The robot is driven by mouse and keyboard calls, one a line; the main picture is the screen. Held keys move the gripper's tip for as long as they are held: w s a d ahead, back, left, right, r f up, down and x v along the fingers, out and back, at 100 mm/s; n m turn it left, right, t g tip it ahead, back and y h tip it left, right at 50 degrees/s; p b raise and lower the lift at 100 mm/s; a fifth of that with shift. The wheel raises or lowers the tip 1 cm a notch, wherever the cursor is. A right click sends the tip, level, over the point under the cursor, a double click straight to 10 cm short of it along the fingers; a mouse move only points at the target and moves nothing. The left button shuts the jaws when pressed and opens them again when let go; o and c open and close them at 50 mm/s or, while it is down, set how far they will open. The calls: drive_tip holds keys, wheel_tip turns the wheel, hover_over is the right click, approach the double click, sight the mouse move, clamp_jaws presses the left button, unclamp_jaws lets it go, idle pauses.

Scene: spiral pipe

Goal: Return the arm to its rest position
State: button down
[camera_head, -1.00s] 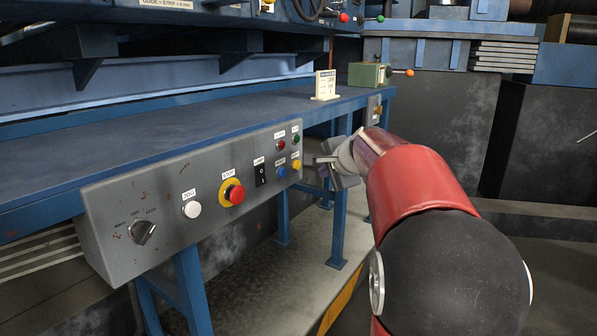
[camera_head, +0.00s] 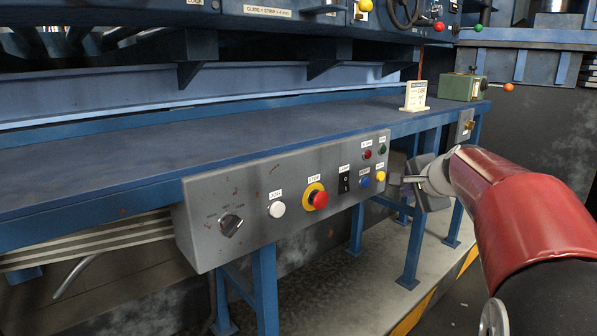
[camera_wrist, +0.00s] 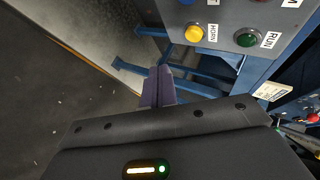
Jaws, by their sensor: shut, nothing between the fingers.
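My gripper (camera_head: 407,180) is at the right end of the grey control panel (camera_head: 290,210) in the head view, close to the yellow button (camera_head: 381,177). Whether it touches the panel cannot be told. My red and black arm reaches in from the lower right. In the wrist view my gripper's fingers (camera_wrist: 158,84) are together with nothing between them. The yellow HORN button (camera_wrist: 194,33) and green RUN button (camera_wrist: 246,39) show beyond them on the panel, apart from the fingertips.
The panel hangs on the front of a blue bench (camera_head: 230,145) with blue legs (camera_head: 415,250). A small sign (camera_head: 415,96) and a green box with an orange-knobbed lever (camera_head: 462,87) stand on the bench. Open floor shows in the wrist view (camera_wrist: 50,100).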

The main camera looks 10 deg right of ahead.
drive_tip(key=s+a+f+n+g, duration=0.1)
drive_tip(key=s+a+f+n, duration=0.15)
drive_tip(key=s+a, duration=0.3)
drive_tip(key=s+a+f+n+g+y, duration=0.1)
drive_tip(key=s+a+f+n, duration=0.1)
drive_tip(key=s+a+n, duration=0.3)
drive_tip(key=s+a+f+n+g, duration=0.1)
drive_tip(key=s+a+f+n, duration=0.1)
drive_tip(key=s+a, duration=0.35)
drive_tip(key=s+f+n+g, duration=0.1)
drive_tip(key=s+f+n, duration=0.2)
drive_tip(key=s, duration=0.5)
drive_tip(key=s+f+n+g+h, duration=0.1)
drive_tip(key=s+f+n, duration=0.2)
drive_tip(key=s+f, duration=0.2)
drive_tip(key=s, duration=0.2)
drive_tip(key=shift+s+a+f+g, duration=0.2)
drive_tip(key=shift+s+a+g, duration=0.1)
drive_tip(key=shift+s+a, duration=0.1)
